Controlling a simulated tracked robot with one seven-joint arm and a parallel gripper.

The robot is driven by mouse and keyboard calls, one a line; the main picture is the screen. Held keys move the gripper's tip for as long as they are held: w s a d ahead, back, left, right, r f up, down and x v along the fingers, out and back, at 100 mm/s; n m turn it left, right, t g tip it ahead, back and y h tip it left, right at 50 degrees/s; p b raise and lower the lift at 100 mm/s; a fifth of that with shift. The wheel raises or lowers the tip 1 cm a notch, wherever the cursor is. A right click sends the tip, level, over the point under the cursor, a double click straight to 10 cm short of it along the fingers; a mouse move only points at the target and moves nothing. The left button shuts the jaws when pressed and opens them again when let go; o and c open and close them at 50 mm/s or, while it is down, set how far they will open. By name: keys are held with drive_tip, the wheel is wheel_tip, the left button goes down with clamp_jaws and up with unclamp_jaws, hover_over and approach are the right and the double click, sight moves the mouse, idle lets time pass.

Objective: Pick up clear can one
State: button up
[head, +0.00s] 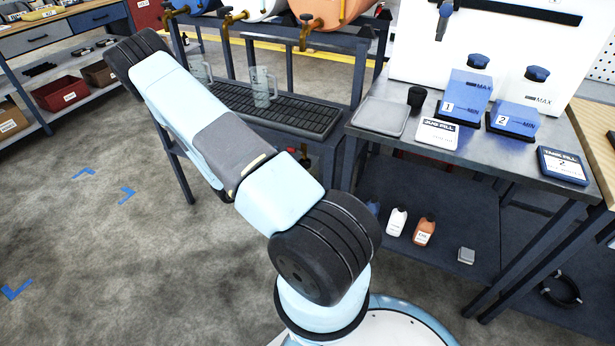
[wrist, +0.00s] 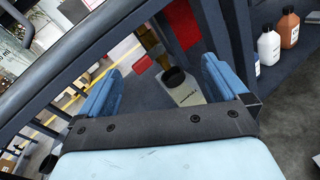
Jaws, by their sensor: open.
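Two clear handled cans stand upright on the black slatted drip tray (head: 290,112) in the head view. The nearer clear can (head: 262,88) is near the tray's middle, and the other clear can (head: 200,72) is farther left. I cannot read a number on either. My gripper (wrist: 165,72) is open in the wrist view, its two blue fingers wide apart with nothing held. Past the fingers, a pale container (wrist: 186,88) with a dark round mouth shows in the gap, apparently beyond them. The fingers are not visible in the head view.
Brass taps (head: 306,30) hang over the tray. A dark frame rail (wrist: 75,60) crosses the wrist view close by. White (head: 397,222) and orange bottles (head: 425,231) stand on the lower shelf. Blue numbered blocks (head: 465,98) stand on the right bench. Floor at left is clear.

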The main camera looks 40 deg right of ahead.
drive_tip(key=s+d+f+n+t, duration=0.25)
drive_tip(key=f+n+t, duration=0.55)
drive_tip(key=f, duration=1)
drive_tip(key=shift+n+y, duration=0.4)
drive_tip(key=shift+n, duration=0.1)
drive_tip(key=shift+s+f+x, duration=0.1)
drive_tip(key=shift+s+x, duration=0.05)
drive_tip(key=shift+x, duration=3.2)
drive_tip(key=shift+s+f+x, duration=0.1)
drive_tip(key=shift+s+x, duration=0.1)
drive_tip(key=shift+x, duration=3.2)
drive_tip(key=shift+d, duration=0.1)
drive_tip(key=shift+c, duration=0.2)
